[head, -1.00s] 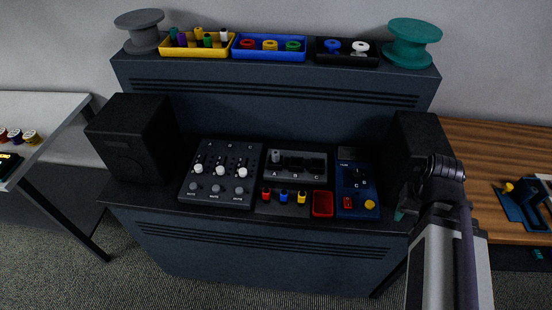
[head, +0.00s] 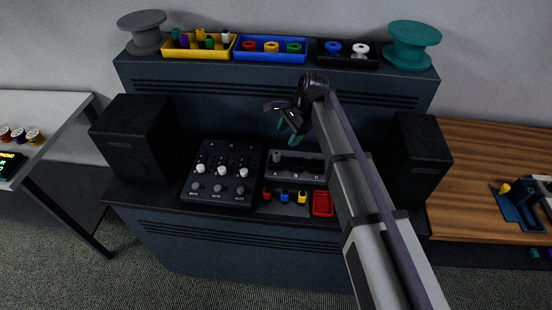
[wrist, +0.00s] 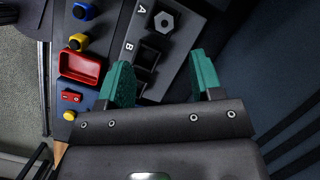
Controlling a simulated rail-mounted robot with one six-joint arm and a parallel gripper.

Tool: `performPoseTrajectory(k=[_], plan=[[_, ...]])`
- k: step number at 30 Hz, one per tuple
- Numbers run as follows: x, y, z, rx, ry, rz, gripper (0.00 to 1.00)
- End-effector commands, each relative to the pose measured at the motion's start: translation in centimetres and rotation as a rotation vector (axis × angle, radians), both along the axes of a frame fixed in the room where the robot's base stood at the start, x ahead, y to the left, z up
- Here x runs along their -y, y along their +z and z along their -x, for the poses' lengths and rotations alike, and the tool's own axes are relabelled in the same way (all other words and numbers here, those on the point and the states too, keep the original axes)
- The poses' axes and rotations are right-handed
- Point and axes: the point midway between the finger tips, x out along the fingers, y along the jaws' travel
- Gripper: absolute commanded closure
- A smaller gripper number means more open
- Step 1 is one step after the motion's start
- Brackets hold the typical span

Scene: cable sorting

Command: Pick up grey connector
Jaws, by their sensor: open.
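The grey connector (head: 277,156) stands at position A on the grey socket panel (head: 318,180). In the wrist view the connector (wrist: 164,22) is a grey hexagonal piece with a dark centre, near the top edge. My gripper (head: 287,132) hangs above the panel, slightly behind and right of the connector. Its teal fingers are apart with nothing between them. In the wrist view the gripper (wrist: 160,62) points toward the connector, which lies beyond the fingertips and is not touched. Two dark square sockets (wrist: 148,57) show near the left finger.
Red, blue and yellow plugs (head: 284,197) and a red bin (head: 322,204) lie in front of the panel. A slider mixer (head: 219,172) stands to the left. Black speakers (head: 133,140) flank the desk.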

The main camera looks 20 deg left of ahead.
Motion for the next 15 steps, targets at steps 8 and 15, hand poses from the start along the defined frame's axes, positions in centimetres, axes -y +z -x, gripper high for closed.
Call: performPoseTrajectory(k=[8, 15], plan=[[-0.6, 0.2, -0.4, -0.136, -0.346, 0.033, 0.4], [-1.5, -3.6, 0.1, -0.134, -0.343, 0.034, 0.4]])
